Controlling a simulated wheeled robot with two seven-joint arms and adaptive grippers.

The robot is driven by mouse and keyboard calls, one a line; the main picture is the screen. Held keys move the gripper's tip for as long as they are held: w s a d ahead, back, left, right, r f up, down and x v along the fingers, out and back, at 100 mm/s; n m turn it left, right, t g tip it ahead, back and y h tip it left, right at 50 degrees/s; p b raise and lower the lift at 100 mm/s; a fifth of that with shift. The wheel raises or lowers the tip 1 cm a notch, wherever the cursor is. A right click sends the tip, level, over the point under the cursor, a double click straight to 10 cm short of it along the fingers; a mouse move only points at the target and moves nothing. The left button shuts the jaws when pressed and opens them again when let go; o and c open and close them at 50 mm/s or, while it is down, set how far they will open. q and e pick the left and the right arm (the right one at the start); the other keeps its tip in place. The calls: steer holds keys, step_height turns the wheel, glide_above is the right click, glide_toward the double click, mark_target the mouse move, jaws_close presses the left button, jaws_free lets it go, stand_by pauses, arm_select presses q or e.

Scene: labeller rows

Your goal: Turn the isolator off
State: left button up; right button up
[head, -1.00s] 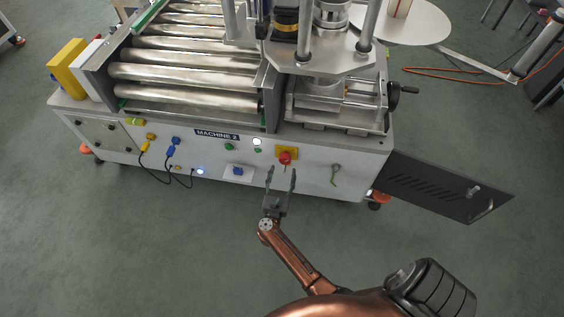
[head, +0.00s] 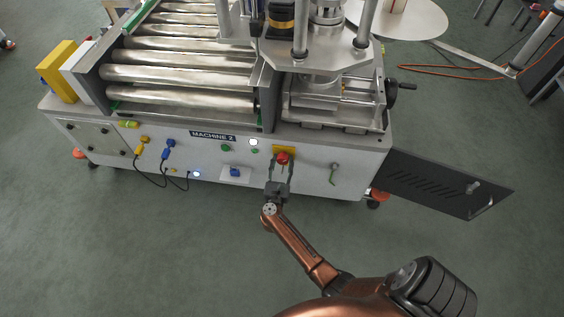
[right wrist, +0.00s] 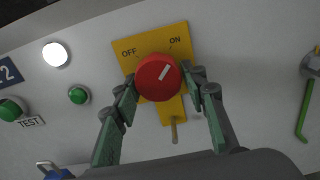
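The isolator is a red round knob (right wrist: 157,77) on a yellow plate (right wrist: 123,62) marked OFF at upper left and ON at upper right. The knob's white mark points up and right, toward ON. In the head view the red knob (head: 282,158) sits on the front panel of Machine 2. My right gripper (right wrist: 160,85) has one finger on each side of the knob, and both fingertips appear to touch its sides. It also shows in the head view (head: 281,165), just below the knob. My left gripper is not in view.
A yellow tab with a small pin (right wrist: 174,130) hangs below the knob. Green buttons (right wrist: 78,95) and a lit white lamp (right wrist: 56,54) are to the left. A green-handled latch (head: 333,173) is to the right. An open dark door (head: 440,183) juts out at the right.

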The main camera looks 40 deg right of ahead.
steer(key=c, duration=0.6)
steer(key=shift+a, duration=0.15)
steer(key=shift+c, duration=0.4)
